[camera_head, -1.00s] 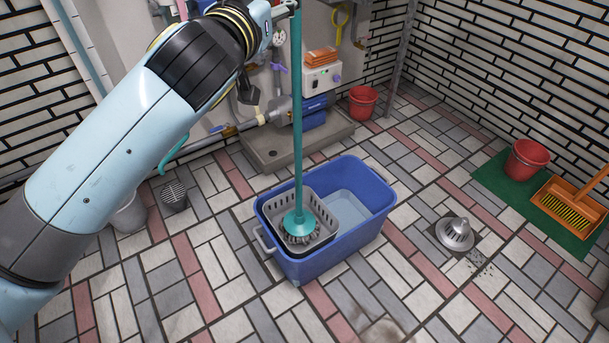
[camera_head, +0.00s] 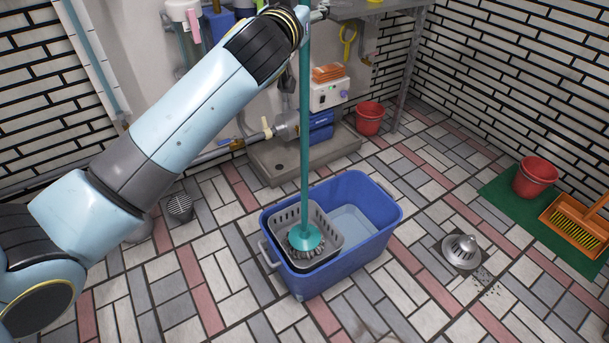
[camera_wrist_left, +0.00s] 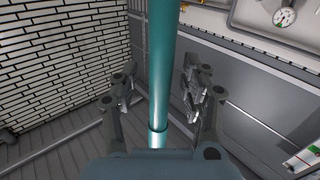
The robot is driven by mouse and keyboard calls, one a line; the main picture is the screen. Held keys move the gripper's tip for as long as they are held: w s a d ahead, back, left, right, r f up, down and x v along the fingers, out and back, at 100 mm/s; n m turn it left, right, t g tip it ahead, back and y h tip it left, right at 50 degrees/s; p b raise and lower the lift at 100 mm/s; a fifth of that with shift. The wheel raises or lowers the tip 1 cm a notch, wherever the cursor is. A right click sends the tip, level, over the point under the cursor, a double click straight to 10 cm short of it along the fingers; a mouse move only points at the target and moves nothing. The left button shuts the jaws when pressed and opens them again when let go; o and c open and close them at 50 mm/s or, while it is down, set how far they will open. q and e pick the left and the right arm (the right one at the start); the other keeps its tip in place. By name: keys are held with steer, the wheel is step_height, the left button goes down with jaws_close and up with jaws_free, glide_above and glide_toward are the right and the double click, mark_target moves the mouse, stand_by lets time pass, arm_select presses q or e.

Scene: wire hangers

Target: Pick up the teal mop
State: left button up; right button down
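The teal mop (camera_head: 305,130) stands nearly upright, its long handle rising out of the top of the head view. Its round teal head (camera_head: 306,238) rests in the grey wringer basket (camera_head: 322,222) of the blue bucket (camera_head: 330,275). My left arm comes in from the left, and its gripper (camera_head: 318,12) is at the handle near the top edge, partly cut off. In the left wrist view, the teal handle (camera_wrist_left: 162,70) runs between the two fingers of my left gripper (camera_wrist_left: 160,95). The fingers are apart, with a gap on each side of the handle. My right gripper is not in view.
A red bucket (camera_head: 368,118) stands behind the blue one. Another red bucket (camera_head: 534,177) and an orange dustpan (camera_head: 575,225) are on a green mat (camera_head: 500,200) at the right. A metal drain cover (camera_head: 462,250) lies on the tiled floor.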

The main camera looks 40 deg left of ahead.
arm_select(q)
jaws_close()
